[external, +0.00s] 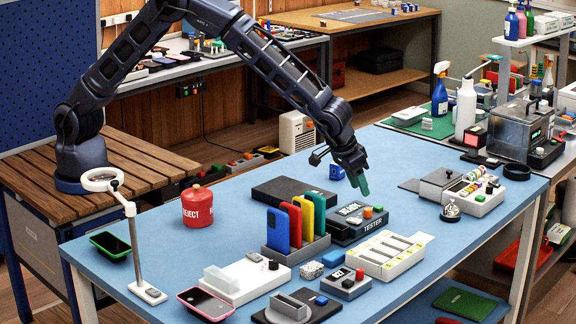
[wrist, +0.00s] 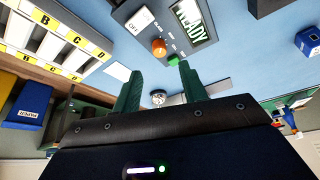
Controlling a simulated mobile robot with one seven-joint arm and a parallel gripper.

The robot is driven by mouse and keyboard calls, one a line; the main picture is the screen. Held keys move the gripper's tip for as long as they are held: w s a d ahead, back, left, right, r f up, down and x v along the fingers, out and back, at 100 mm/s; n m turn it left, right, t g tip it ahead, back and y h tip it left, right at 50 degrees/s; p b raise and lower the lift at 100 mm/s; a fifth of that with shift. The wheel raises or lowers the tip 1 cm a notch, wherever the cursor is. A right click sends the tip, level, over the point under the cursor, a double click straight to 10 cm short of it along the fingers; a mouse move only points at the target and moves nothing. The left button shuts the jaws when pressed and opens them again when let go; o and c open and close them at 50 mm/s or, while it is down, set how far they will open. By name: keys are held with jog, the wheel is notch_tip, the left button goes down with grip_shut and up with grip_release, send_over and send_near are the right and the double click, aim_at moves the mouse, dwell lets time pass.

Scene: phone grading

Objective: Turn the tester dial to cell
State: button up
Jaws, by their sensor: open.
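The tester (external: 345,226) is a dark box on the blue table, with a display, an orange dial (external: 367,212) and a green button. In the wrist view the tester's display (wrist: 192,22) reads READY, and a small white panel (wrist: 140,20) appears to read OFF. The orange dial (wrist: 158,47) sits beside the green button (wrist: 173,60). The dial's exact setting is too small to read. My gripper (external: 362,186) is above the table just behind the tester. In the wrist view my gripper (wrist: 158,68) has its green fingers apart, with nothing held between them.
A rack of colourful phones (external: 291,245) stands left of the tester, and a white tray lettered by slot (external: 390,255) lies in front. A dark flat box (external: 293,190) is behind the rack.

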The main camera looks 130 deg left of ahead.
aim_at(368, 209)
jog(key=x, duration=0.7)
jog(key=shift+a+f, duration=0.1)
jog(key=shift+f, duration=0.15)
jog(key=shift+c, duration=0.3)
grip_shut()
